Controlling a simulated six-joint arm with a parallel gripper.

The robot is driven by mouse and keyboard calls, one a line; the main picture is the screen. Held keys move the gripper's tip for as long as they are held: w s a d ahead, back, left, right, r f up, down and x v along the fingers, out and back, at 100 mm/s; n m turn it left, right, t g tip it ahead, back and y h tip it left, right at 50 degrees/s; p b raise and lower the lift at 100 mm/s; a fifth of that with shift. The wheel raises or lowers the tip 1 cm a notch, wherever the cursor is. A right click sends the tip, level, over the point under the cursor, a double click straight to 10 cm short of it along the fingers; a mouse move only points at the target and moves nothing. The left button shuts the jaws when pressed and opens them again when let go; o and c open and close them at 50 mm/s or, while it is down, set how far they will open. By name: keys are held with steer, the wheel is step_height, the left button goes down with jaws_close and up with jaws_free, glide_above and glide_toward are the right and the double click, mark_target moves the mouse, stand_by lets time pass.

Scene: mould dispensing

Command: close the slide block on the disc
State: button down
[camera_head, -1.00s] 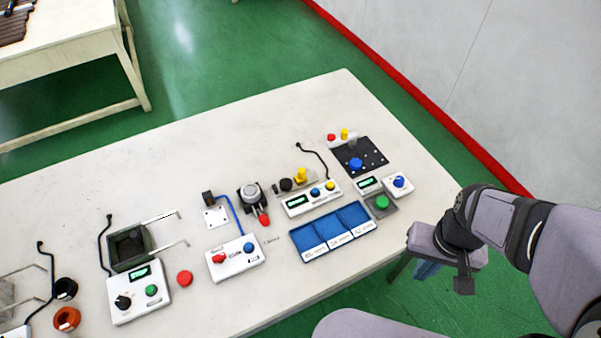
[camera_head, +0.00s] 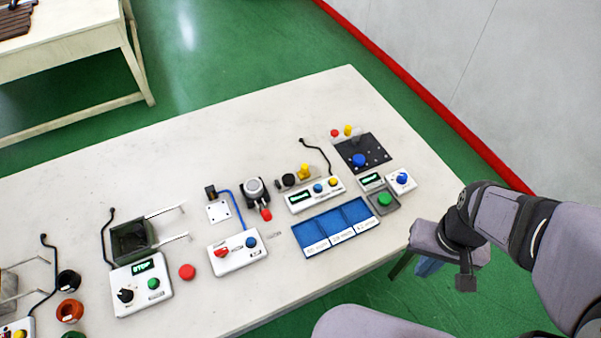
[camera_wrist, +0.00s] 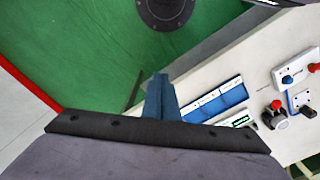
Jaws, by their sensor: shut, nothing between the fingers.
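My gripper (camera_head: 428,267) hangs off the right front edge of the table. Its blue fingers (camera_wrist: 161,100) show pressed together and empty in the wrist view. A small device with a round grey top (camera_head: 254,188) on a dark base and a red knob (camera_head: 266,215) stands mid-table, well left of my gripper. It also shows at the right of the wrist view (camera_wrist: 276,122). A black plate with small holes (camera_head: 375,146) and a blue knob (camera_head: 359,160) lies at the table's far right. I cannot tell which part is the slide block or the disc.
A blue three-part tray (camera_head: 304,238) lies near the table's front edge, nearest my gripper. White control boxes (camera_head: 237,257) and a dark open-topped container (camera_head: 133,243) stand further left. The table's back strip (camera_head: 230,130) is clear.

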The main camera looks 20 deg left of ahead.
mark_target(305, 170)
stand_by(0.4)
